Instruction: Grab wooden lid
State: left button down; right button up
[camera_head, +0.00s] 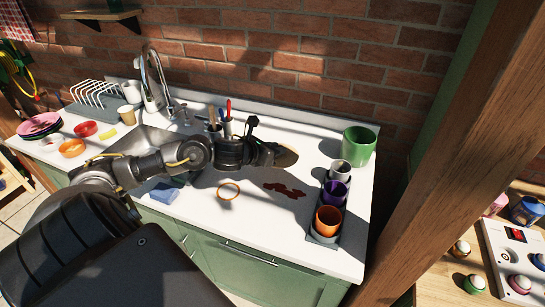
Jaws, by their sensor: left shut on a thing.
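My left arm reaches in from the left over the white counter. My left gripper (272,154) is shut on the wooden lid (287,157), a tan, flat piece seen partly behind the fingers. The lid is above the counter's back part, left of the cups; I cannot tell how high. The rest of its outline is hidden by the gripper. My right gripper is not in view.
A green pot (359,146) stands at the back right. A dark tray holds a grey cup (340,170), a purple cup (334,193) and an orange cup (328,219). An orange ring (229,190) and a brown stain (284,189) lie on the counter (262,222). Cutlery (228,110) stands behind my arm.

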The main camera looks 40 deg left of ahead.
pick_arm(q)
jog(key=s+d+r, duration=0.4)
jog(key=s+d, duration=0.2)
jog(key=shift+s, duration=0.3)
